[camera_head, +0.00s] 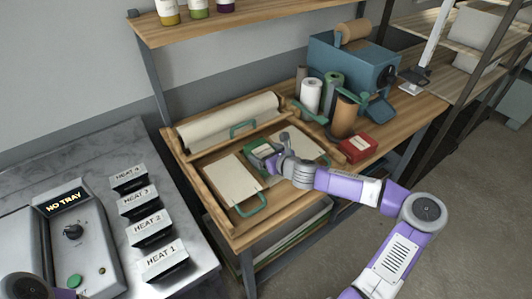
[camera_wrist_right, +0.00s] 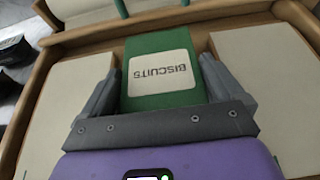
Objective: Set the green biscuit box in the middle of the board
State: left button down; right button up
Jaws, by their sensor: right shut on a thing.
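The green biscuit box (camera_head: 259,149) has a pale label and is between the jaws of my right gripper (camera_head: 272,160). In the right wrist view the box (camera_wrist_right: 160,101) sits between both fingers, its BISCUITS lettering upside down. My right gripper (camera_wrist_right: 160,85) is shut on it. The wooden board (camera_head: 196,183) has raised edges and lies on the bench. The box is over the board, between two pale flat panels; I cannot tell whether it touches the board.
A left pale panel (camera_head: 233,181) and a right one (camera_head: 303,148) flank the box. A paper roll (camera_head: 228,119) lies behind. To the right are a red box (camera_head: 358,148), a brown cylinder (camera_head: 343,117) and a blue machine (camera_head: 345,66). Heat blocks (camera_head: 150,232) stand at left.

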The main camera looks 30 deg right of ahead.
jog(key=shift+f, duration=0.35)
jog(key=o, duration=0.8)
jog(key=shift+p+v, duration=0.7)
jog(key=shift+v, duration=3.1)
